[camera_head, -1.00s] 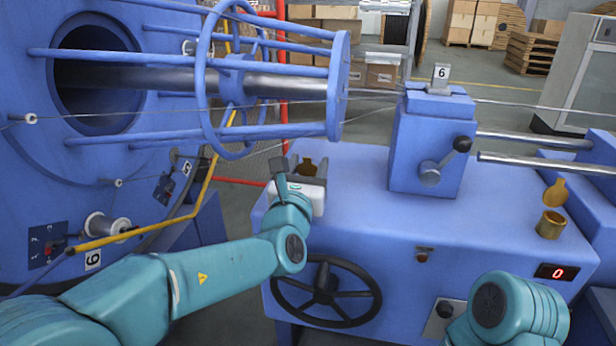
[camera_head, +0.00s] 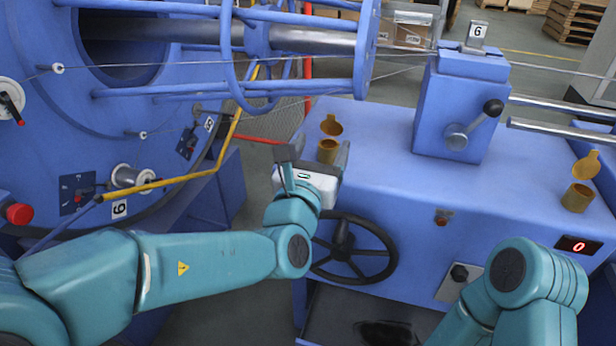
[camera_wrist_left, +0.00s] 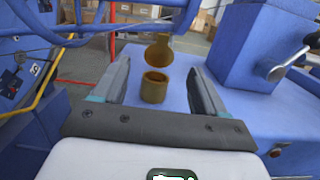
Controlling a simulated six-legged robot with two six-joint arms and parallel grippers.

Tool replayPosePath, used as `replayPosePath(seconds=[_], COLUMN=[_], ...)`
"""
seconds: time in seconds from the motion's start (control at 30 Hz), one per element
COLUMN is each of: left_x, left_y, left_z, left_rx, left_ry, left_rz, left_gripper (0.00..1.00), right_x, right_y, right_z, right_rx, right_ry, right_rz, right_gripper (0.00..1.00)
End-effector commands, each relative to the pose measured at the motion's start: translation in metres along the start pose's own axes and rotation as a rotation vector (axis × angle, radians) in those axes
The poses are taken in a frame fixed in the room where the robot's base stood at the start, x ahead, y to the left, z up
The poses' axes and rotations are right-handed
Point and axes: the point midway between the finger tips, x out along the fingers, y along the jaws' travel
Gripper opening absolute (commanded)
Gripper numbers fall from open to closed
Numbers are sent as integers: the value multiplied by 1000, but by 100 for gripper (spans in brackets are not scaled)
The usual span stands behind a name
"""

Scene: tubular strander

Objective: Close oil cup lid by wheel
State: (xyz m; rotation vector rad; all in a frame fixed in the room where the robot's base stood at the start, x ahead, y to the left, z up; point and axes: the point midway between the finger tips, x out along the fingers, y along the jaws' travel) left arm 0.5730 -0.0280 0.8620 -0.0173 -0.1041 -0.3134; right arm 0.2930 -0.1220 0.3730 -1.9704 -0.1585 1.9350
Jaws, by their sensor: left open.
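A brass oil cup (camera_head: 327,151) stands on the blue machine table near the black handwheel (camera_head: 346,251). Its lid (camera_head: 331,125) is hinged open and tilted up behind the cup. In the left wrist view the cup (camera_wrist_left: 154,88) and its raised lid (camera_wrist_left: 159,52) show between the finger tips. My left gripper (camera_head: 316,150) is open and empty, in front of the cup with its fingers pointing toward it. A second brass oil cup (camera_head: 577,197) with an open lid (camera_head: 586,167) stands at the right of the table. My right gripper is out of view; only its arm shows.
A blue block (camera_head: 460,105) with a black-knobbed lever stands mid-table, marked 6. The blue cage with its ring (camera_head: 240,60) reaches over the table's left side. A yellow bar (camera_head: 200,175) runs at the left. The table between cup and block is clear.

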Motion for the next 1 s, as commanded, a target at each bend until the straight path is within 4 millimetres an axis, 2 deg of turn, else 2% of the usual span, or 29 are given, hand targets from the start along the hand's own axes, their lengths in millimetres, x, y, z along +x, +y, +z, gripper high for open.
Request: replayPosePath(seconds=[0.1,0.3,0.5,0.73,0.77,0.83,0.87,0.93,0.97,1.0], left_x=[-32,-70,-85,-85,-85,-85,-84,-83,-84,-88], left_y=[-1,-1,0,0,0,2,6,20,30,44], left_z=[1,1,0,0,0,-2,-6,-27,-42,-66], left_rx=[1,1,1,1,1,-6,-16,-67,-102,-164], left_ry=[0,-1,-1,-1,-1,13,35,133,198,302], left_rz=[-2,-2,0,0,0,8,20,76,115,182], left_gripper=[72,72,72,72,72,72,72,72,72,72], right_x=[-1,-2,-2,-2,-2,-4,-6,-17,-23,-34], right_y=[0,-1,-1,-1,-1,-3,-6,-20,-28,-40], right_z=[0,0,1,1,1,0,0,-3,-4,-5], right_rx=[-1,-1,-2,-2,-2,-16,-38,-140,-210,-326], right_ry=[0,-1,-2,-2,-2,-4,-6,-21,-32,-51], right_rz=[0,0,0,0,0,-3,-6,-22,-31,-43], right_gripper=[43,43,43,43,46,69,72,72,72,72])
